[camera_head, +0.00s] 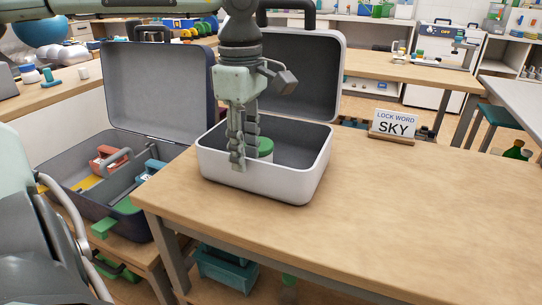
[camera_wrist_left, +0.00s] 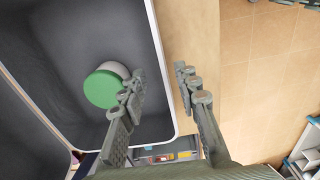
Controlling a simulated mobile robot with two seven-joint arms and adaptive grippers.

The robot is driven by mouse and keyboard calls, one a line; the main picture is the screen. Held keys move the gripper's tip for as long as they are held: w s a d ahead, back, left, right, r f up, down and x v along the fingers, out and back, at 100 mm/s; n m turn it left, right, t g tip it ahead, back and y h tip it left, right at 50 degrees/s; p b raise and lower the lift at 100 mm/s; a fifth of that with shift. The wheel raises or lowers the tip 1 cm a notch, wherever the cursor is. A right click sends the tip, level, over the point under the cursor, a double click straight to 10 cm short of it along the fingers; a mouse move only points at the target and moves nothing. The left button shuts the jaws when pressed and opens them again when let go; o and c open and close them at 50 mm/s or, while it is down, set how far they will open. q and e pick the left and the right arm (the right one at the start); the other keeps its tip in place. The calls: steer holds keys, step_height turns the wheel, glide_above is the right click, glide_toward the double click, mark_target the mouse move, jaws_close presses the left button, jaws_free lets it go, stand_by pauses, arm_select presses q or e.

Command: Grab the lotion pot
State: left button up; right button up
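The lotion pot is a round white pot with a green lid (camera_head: 265,147). It stands inside the open white case (camera_head: 262,178) on the wooden table, and the gripper partly hides it in the head view. In the left wrist view the pot (camera_wrist_left: 104,86) sits on the dark case floor, left of the fingers. My left gripper (camera_head: 242,158) points down at the case, beside the pot. In the wrist view the gripper (camera_wrist_left: 159,76) is open and empty. Its left finger overlaps the case interior and its right finger lies beyond the rim. My right gripper is not in view.
The white case's raised lid (camera_head: 300,75) stands behind the gripper. A dark open case (camera_head: 95,195) with tools sits lower at the left. A "LOCK WORD SKY" sign (camera_head: 394,124) stands at the table's back edge. The table (camera_head: 390,210) is clear right of the case.

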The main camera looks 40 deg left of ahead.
mark_target(247, 184)
arm_select(q)
steer(key=f, duration=0.5)
steer(key=shift+s+d+f, duration=0.15)
steer(key=shift+d+f, duration=0.05)
steer(key=shift+f, duration=0.2)
jaws_close()
steer(key=shift+r, duration=0.15)
